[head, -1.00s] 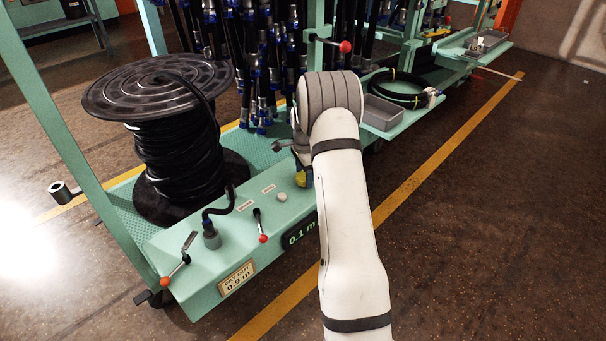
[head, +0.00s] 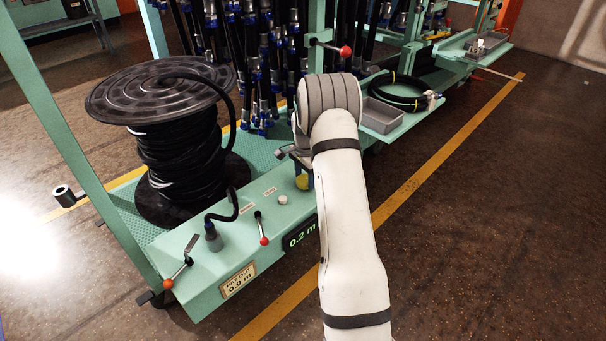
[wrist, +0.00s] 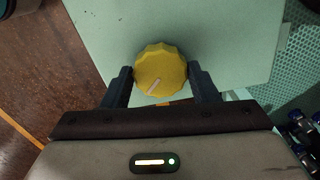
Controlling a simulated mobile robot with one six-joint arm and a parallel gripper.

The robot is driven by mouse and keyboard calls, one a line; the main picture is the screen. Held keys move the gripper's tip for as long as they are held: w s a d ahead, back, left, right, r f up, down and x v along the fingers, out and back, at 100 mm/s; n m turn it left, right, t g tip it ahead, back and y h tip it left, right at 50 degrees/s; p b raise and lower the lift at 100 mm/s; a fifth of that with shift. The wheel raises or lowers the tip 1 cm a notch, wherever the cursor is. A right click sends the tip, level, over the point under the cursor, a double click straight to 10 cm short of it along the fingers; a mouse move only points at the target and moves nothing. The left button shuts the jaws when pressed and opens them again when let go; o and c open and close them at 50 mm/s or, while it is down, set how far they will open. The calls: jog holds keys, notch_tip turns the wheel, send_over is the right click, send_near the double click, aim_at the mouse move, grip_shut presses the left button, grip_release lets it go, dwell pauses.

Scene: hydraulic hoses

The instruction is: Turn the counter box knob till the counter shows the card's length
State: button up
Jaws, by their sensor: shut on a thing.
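The yellow knob (wrist: 160,68) sits on the green counter box between the fingers of my gripper (wrist: 161,84) in the wrist view, which is shut on it. A pale pointer line on the knob slants toward the lower left of that view. In the head view a sliver of the knob (head: 302,182) shows beside my arm, which hides most of my gripper. The counter display (head: 299,234) reads 0.2 m in green, its right end partly behind my arm. The card (head: 237,280) on the box front reads "PAY OUT 0.9 m".
A black hose reel (head: 180,140) stands on the cart at left. A hose runs into a grey fitting (head: 212,238) on the box. Red-tipped levers (head: 262,230) stand near it. Blue-ended hoses hang behind. A grey bin (head: 382,115) and coiled hose (head: 398,92) lie at right.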

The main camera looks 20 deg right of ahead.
aim_at(305, 179)
jog(key=shift+s+n+p, duration=0.15)
jog(key=shift+n+p, duration=0.4)
jog(key=shift+n, duration=0.75)
jog(key=shift+d+n+p, duration=0.15)
jog(key=shift+n+p, duration=0.75)
jog(key=shift+n, duration=1)
dwell(0.4)
jog(key=o, duration=1)
jog(key=shift+c, duration=0.2)
jog(key=shift+r+p, duration=1.15)
jog(key=shift+r, duration=2.75)
